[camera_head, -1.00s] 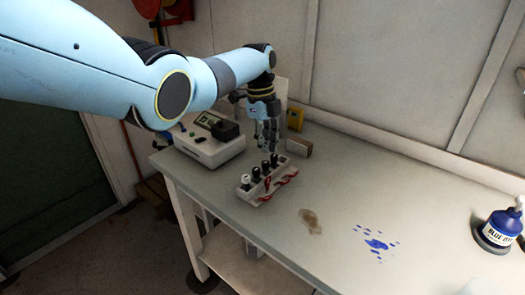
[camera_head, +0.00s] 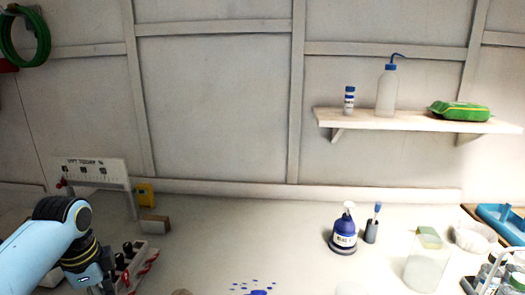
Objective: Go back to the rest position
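My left arm comes in at the lower left corner in the head view, light blue with dark joints. Its wrist points down beside the rack of dark-capped vials (camera_head: 128,262). Only the top of my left gripper (camera_head: 104,291) shows at the bottom edge. Its fingertips are cut off, so I cannot see whether it is open or what lies between the fingers. My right arm and gripper are out of view.
A wall shelf (camera_head: 410,121) carries bottles and a green pack. The middle of the table is mostly clear around a blue spill (camera_head: 258,292).

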